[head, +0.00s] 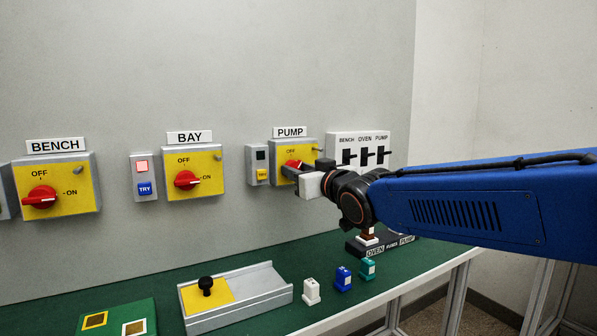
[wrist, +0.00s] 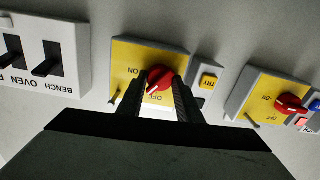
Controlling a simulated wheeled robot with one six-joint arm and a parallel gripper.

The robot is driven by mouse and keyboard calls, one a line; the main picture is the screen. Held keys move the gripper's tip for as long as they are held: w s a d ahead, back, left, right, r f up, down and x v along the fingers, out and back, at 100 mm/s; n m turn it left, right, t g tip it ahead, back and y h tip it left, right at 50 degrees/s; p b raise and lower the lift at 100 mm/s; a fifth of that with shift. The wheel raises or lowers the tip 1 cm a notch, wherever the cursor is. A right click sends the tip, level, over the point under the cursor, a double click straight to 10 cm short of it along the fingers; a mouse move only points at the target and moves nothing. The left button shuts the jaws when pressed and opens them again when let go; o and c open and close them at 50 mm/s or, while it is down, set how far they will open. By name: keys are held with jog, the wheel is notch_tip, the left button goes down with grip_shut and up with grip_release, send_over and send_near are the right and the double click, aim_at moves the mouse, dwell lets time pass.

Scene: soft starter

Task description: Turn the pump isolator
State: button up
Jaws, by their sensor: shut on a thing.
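The pump isolator (head: 309,152) is a yellow-faced grey box under the PUMP label (head: 290,132), with a red rotary knob (head: 293,163). My gripper (head: 290,171) reaches it from the right and partly covers its face and ON marking. In the wrist view, which is upside down, the isolator (wrist: 171,58) is ahead and my gripper's fingers (wrist: 161,88) are shut on either side of the red knob (wrist: 159,77). The knob's pale mark appears turned toward the OFF lettering, part of which shows between the fingers.
BENCH isolator (head: 82,183) and BAY isolator (head: 207,158) are to the left. A TRY unit (head: 262,164) sits close beside the pump isolator. A panel of black levers (head: 344,142) is close on its right. Small blocks and a sliding tray (head: 240,300) lie on the green bench (head: 150,273) below.

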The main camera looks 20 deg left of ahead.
jog(key=n, duration=0.7)
dwell(0.6)
jog(key=shift+f, duration=0.1)
jog(key=o, duration=1)
jog(key=shift+o, duration=0.2)
jog(key=v, duration=1.7)
jog(key=shift+s, duration=0.25)
jog(key=shift+d, duration=0.15)
